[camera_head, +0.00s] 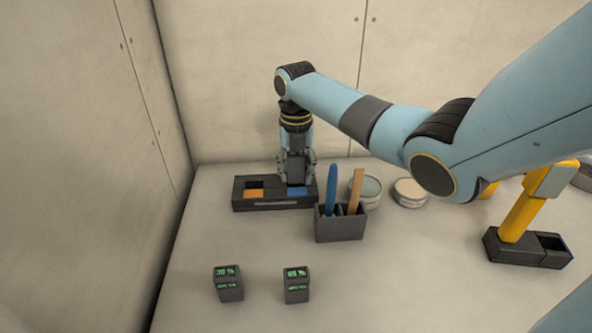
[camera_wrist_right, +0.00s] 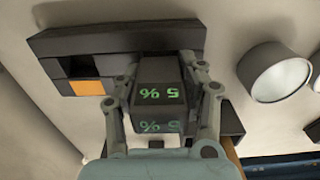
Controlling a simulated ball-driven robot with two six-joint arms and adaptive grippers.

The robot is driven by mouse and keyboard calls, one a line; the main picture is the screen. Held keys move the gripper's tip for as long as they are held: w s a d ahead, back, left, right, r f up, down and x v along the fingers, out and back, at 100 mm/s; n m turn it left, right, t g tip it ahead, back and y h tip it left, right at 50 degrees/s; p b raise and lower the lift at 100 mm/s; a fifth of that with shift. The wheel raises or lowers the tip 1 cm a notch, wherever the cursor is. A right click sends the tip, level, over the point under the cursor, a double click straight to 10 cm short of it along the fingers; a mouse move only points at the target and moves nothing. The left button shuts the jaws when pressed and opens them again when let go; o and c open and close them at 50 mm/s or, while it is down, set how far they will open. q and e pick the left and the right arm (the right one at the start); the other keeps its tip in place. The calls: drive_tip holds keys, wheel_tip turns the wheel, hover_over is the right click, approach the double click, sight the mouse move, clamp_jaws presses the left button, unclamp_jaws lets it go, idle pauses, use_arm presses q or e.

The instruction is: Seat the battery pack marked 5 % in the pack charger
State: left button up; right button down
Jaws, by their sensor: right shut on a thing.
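The battery pack marked 5 % (camera_wrist_right: 160,95) is a dark block with green digits, clear in the right wrist view. My right gripper (camera_head: 296,172) is shut on it, a finger on each side; it also shows in the right wrist view (camera_wrist_right: 165,90). The pack is upright at the right part of the pack charger (camera_head: 283,205), a low black box with an orange patch on the left and a blue patch on the right. I cannot tell whether the pack's lower end is inside the bay or just above it. My left gripper is out of view.
Two other packs, marked about 38 % (camera_head: 228,284) and 65 % (camera_head: 296,286), stand at the front. A grey holder (camera_head: 340,227) with blue and wooden sticks is close to the charger's right. Cans (camera_head: 410,192) and a yellow-handled tool in a black base (camera_head: 500,248) stand further right.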

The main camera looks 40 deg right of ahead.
sight(296, 154)
drive_tip(key=shift+f, duration=0.5)
idle(0.4)
drive_tip(key=c, duration=0.7)
unclamp_jaws()
wheel_tip(296, 154, up, 12)
idle(0.4)
